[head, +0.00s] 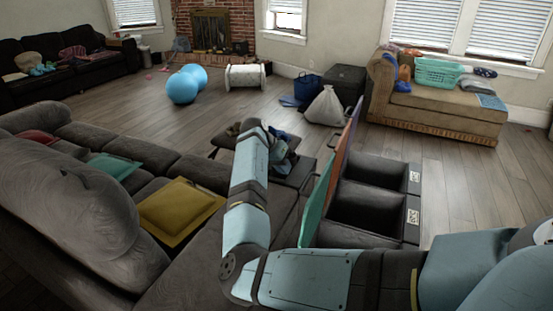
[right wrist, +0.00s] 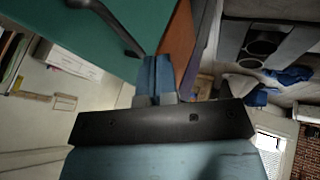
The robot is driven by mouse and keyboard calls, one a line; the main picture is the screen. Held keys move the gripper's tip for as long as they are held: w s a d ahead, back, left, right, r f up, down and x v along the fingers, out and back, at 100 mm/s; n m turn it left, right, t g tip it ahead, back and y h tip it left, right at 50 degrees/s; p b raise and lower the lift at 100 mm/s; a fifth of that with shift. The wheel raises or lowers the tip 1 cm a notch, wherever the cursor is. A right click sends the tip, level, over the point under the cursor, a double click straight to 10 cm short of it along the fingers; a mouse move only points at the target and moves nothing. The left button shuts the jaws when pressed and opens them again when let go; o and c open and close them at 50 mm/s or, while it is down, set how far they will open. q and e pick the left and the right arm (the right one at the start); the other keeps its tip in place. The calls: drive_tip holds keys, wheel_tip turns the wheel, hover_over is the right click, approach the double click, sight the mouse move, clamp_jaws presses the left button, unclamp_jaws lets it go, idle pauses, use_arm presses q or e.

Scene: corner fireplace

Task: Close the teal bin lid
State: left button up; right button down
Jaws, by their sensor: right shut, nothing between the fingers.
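The teal lid (head: 318,205) stands raised, nearly upright, on the left side of the dark bin unit (head: 372,238). In the right wrist view the teal lid (right wrist: 85,28) fills the upper left, with its dark bar handle (right wrist: 112,22) across it. My right gripper (right wrist: 155,65) is shut and empty, its blue fingers pointing toward the lid's edge close to the handle. I cannot tell whether they touch. In the head view my right arm reaches across in front of the bins and then away, to the left of the raised lid. My left gripper is not in view.
An orange-brown lid (head: 340,155) and another lid behind it also stand raised; the bin compartments are open. A grey sofa (head: 85,220) with cushions lies to the left. A white sack (head: 326,107) stands beyond the bins. Floor to the right of the bins is clear.

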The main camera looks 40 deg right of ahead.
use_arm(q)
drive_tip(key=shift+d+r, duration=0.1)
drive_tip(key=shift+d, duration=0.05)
use_arm(e)
drive_tip(key=shift+s+d+f, duration=0.7)
drive_tip(key=shift+s, duration=0.25)
drive_tip(key=shift+s+d+f, duration=0.65)
drive_tip(key=shift+s, duration=0.3)
